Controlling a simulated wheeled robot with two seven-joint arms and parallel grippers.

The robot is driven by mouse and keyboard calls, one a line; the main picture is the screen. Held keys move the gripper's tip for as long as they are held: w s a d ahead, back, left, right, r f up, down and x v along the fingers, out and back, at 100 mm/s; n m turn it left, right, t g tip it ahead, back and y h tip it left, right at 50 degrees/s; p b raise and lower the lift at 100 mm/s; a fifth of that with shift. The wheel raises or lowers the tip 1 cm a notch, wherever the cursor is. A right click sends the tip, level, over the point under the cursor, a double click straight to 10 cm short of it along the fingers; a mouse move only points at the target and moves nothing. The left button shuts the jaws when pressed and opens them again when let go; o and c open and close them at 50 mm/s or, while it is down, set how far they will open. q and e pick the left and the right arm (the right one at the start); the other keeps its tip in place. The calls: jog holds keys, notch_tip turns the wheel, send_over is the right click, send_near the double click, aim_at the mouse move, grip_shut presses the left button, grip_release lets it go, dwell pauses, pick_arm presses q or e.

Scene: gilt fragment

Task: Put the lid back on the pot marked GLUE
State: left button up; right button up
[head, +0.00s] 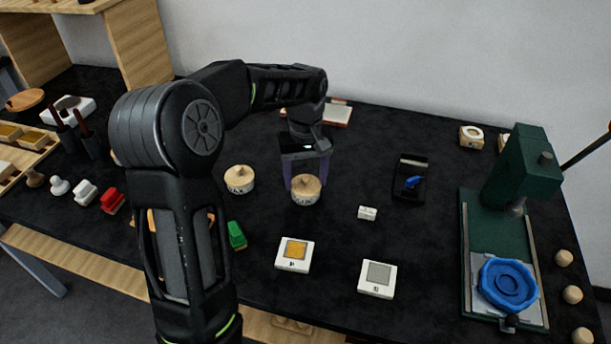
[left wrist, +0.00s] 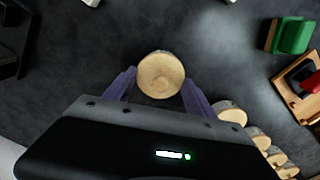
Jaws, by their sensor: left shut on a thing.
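My left gripper (head: 305,180) points down and is shut on a round pale wooden lid (head: 306,184), with a purple finger on each side. The lid is at the top of a small pot (head: 305,199) with dark lettering too small to read surely. I cannot tell whether it rests fully on the rim. The left wrist view shows the lid (left wrist: 160,75) from above, between the fingertips; it hides the pot. A similar lidded pot (head: 239,183) stands to the left, its lettering also unclear. My right gripper is not in view.
A green block (head: 237,235) and two white square pads (head: 294,254) (head: 377,278) lie in front. A small white block (head: 367,213) and a black tray (head: 410,180) are to the right. A green press (head: 510,210) stands far right. My left arm hides some of the table.

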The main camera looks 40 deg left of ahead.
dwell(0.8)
pick_arm(q)
jog(key=o, duration=1.4)
jog(key=shift+o, duration=0.5)
jog(key=shift+o, duration=0.7)
jog(key=shift+r+p, duration=2.9)
jog(key=shift+r, duration=0.6)
jog(key=shift+c, duration=0.2)
